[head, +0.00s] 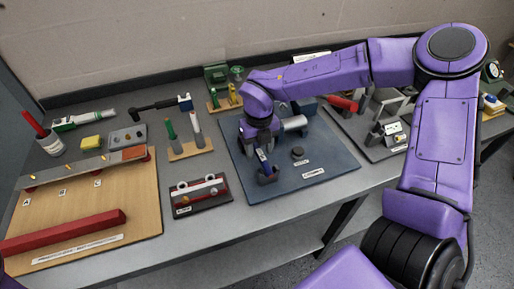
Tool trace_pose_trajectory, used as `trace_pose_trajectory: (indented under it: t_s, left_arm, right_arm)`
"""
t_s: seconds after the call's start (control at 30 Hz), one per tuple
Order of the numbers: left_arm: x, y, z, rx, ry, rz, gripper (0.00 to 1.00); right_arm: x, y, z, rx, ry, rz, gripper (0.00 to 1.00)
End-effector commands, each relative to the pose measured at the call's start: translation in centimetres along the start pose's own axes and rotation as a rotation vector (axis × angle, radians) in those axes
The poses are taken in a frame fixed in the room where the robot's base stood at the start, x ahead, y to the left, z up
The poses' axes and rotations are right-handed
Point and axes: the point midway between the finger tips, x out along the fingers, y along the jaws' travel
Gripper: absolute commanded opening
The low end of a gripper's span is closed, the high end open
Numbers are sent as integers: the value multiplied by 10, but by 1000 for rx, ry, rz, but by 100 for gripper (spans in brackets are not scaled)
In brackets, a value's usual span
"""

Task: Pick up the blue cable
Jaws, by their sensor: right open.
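My right gripper (265,158) points down over the dark blue mat (332,166) at the middle of the table. It is open. A short blue piece (264,158), which looks like the blue cable, shows at the fingertips, just above a small dark holder (268,178). The gripper and wrist hide part of it, and I cannot tell whether the fingers touch it. My left gripper is not in view.
A grey cylinder (294,123) and a dark round knob (297,152) are close to the right gripper. Left of the mat are a small dark tray (181,211) and a wooden stand (190,150) with upright handles. A wooden board (130,215) with a red bar (65,231) lies far left.

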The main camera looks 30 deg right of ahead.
Motion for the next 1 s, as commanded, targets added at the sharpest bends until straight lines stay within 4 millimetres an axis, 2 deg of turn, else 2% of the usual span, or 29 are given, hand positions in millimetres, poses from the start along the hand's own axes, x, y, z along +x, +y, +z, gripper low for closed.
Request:
trace_pose_trajectory:
  t_s: [0.1, 0.13, 0.27, 0.3, 0.63, 1.0]
  left_arm:
    - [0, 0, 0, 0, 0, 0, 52]
    - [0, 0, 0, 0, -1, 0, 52]
    - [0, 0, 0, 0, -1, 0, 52]
    - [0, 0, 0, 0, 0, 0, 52]
    - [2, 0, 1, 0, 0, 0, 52]
    - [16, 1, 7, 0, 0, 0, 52]
  right_arm:
    - [0, 0, 0, 0, 0, 0, 51]
    - [0, 0, 0, 0, 0, 0, 48]
    - [0, 0, 0, 0, 0, 0, 6]
    - [0, 0, 0, 0, 0, 0, 0]
    - [-6, 0, 1, -1, -4, 1, 0]
    - [-85, 0, 1, -1, -5, 0, 0]
